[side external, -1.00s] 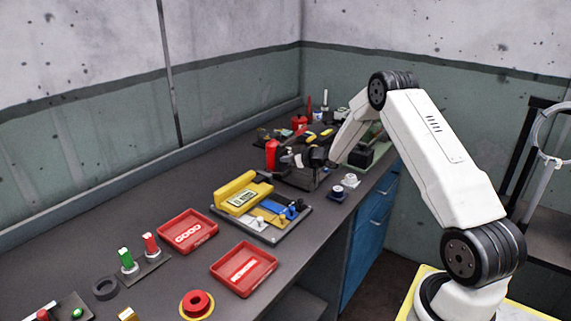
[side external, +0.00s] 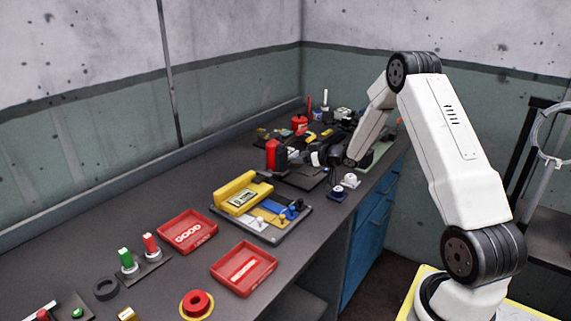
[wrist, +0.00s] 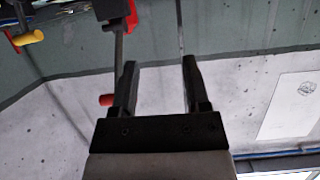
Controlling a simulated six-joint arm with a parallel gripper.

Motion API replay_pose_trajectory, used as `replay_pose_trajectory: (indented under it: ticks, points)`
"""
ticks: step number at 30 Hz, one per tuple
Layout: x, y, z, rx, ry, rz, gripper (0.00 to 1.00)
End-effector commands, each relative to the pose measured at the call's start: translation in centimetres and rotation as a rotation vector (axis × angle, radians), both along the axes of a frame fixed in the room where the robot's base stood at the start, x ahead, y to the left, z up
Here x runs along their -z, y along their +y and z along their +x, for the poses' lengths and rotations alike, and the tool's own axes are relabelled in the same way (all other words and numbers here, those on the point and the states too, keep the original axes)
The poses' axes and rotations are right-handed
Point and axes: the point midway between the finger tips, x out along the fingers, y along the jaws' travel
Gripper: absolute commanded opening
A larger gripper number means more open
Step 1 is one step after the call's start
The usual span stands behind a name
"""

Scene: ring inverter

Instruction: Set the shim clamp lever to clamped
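A clamp device with a red and black upright body (side external: 276,154) stands on the bench, left of my gripper (side external: 335,158) in the side view. I cannot make out a clear lever position there. In the wrist view, the red and black part (wrist: 118,10) is at the top edge, with a thin dark bar running down from it. A red tip (wrist: 106,99) shows beside the left finger, outside the gap; whether it touches is unclear. My gripper (wrist: 158,75) is open, with nothing between its fingers.
Small dark and white pieces (side external: 338,193) lie near the bench edge. Several tools and a red can (side external: 299,123) crowd the back. A yellow handle (wrist: 30,37) shows at upper left.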

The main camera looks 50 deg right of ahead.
Motion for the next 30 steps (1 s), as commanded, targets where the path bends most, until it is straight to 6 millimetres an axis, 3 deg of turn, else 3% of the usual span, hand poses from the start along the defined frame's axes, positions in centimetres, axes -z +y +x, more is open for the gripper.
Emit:
replay_pose_trajectory:
  ticks: [8, 21, 30]
  points:
    - [1.3, 0.9, 1.0, 0.175, -0.040, 0.294, 0.61]
    - [5.4, 2.3, 1.8, 0.658, -0.206, 1.069, 0.61]
    - [6.9, 2.6, 1.4, 0.813, -0.287, 1.300, 0.61]
